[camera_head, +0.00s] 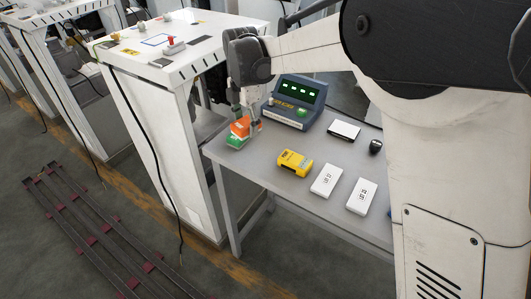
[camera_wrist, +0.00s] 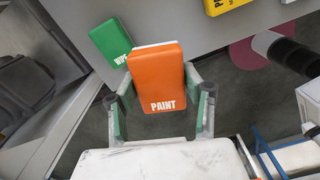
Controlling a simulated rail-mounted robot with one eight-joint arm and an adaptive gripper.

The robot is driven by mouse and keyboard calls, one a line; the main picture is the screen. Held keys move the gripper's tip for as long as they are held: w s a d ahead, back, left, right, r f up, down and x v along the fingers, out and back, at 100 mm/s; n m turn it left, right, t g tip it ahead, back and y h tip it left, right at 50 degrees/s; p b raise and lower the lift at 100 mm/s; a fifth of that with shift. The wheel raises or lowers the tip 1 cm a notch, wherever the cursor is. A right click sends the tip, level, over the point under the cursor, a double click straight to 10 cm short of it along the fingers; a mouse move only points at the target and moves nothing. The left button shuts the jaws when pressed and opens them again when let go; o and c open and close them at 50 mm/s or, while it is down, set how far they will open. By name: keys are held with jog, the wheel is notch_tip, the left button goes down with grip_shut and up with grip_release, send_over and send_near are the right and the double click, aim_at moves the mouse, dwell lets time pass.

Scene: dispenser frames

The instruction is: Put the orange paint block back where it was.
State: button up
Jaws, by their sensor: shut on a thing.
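The orange block (camera_head: 240,126), marked PAINT in the wrist view (camera_wrist: 158,75), is between the two fingers of my gripper (camera_head: 254,122). My gripper, also seen in the wrist view (camera_wrist: 158,88), is shut on its sides. The green block (camera_head: 234,141), marked WIPE in the wrist view (camera_wrist: 111,41), is at the left end of the grey table (camera_head: 262,172). In the head view the orange block appears just above the green one. I cannot tell whether they touch, or whether the orange block rests on the table.
A yellow block (camera_head: 295,163) and two white boxes (camera_head: 327,180) (camera_head: 361,196) lie along the table's front. A blue device with a lit screen (camera_head: 297,100) stands behind. A white-and-black flat item (camera_head: 344,129) and a small black object (camera_head: 376,146) are at the back right. A white cabinet (camera_head: 160,130) stands left.

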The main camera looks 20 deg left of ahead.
jog(key=s+a+n, duration=0.3)
jog(key=a, duration=0.2)
jog(key=p, duration=0.1)
send_over(266, 153)
notch_tip(266, 153, down, 6)
jog(key=shift+s+a+f, duration=0.1)
jog(key=shift+f, duration=2.2)
jog(key=shift+f, duration=0.15)
jog(key=o, duration=1.2)
notch_tip(266, 153, up, 12)
jog(key=shift+r, duration=0.2)
